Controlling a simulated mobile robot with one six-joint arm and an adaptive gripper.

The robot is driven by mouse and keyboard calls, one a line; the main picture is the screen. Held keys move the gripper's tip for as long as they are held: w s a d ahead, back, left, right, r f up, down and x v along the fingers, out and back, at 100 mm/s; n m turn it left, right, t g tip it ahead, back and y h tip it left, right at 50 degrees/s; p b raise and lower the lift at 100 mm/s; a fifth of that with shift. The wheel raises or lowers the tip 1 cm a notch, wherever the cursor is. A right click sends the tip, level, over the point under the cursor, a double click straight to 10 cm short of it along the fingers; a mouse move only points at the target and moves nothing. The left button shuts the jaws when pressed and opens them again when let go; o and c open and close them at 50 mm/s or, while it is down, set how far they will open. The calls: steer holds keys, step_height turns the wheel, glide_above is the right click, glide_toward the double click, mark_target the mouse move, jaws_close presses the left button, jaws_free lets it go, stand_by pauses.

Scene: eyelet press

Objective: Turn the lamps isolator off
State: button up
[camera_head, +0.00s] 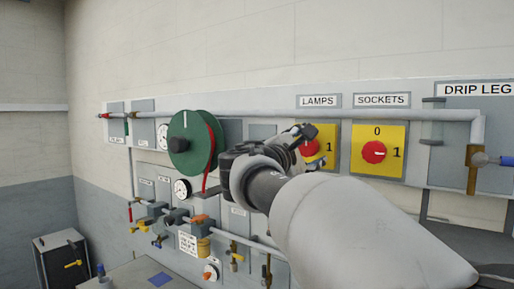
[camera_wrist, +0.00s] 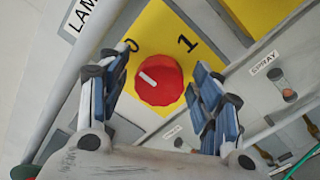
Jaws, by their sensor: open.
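The lamps isolator is a yellow plate (camera_head: 328,138) under the LAMPS label (camera_head: 318,101); it also shows in the wrist view (camera_wrist: 165,30). Its round red knob (camera_wrist: 159,80) has a white mark pointing left and slightly up in the wrist view, on the side away from the printed 1 (camera_wrist: 187,43). The 0 is partly hidden by a finger. My gripper (camera_wrist: 163,62) is open, with one finger on each side of the knob and visible gaps. In the head view my gripper (camera_head: 306,143) covers part of the plate and knob.
The similar SOCKETS isolator (camera_head: 378,150) is right of it, its mark toward 1. A green reel (camera_head: 193,143) hangs to the left. A SPRAY indicator (camera_wrist: 288,95) is right in the wrist view.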

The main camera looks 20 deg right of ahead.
steer(key=v, duration=1.2)
steer(key=s+d+f+m+g+y+b, duration=0.1)
steer(key=s+f+m+g+y+b, duration=0.2)
steer(key=f, duration=0.6)
steer(key=s+d+f+y+b, duration=0.1)
steer(key=s+d+f+b, duration=0.15)
steer(key=s+f, duration=0.45)
steer(key=s+d+f+m+g+y+b, duration=0.1)
steer(key=s+f+m+g+y+b, duration=0.15)
steer(key=f, duration=0.95)
steer(key=s+a+f+m+y+b, duration=0.2)
steer(key=s+a+f+b, duration=0.1)
steer(key=f, duration=0.5)
steer(key=s+a+f+m+g+y+b, duration=0.1)
steer(key=s+a+f+m+y+b, duration=0.2)
steer(key=f, duration=0.6)
steer(key=s+a+f+m+y+b, duration=0.2)
steer(key=s+a+f+y+b, duration=0.1)
steer(key=s+a+f, duration=0.3)
step_height(320, 180, down, 3)
steer(key=shift+s+m+b, duration=0.35)
steer(key=shift+s+b, duration=0.05)
steer(key=shift+s, duration=0.7)
steer(key=shift+g, duration=0.25)
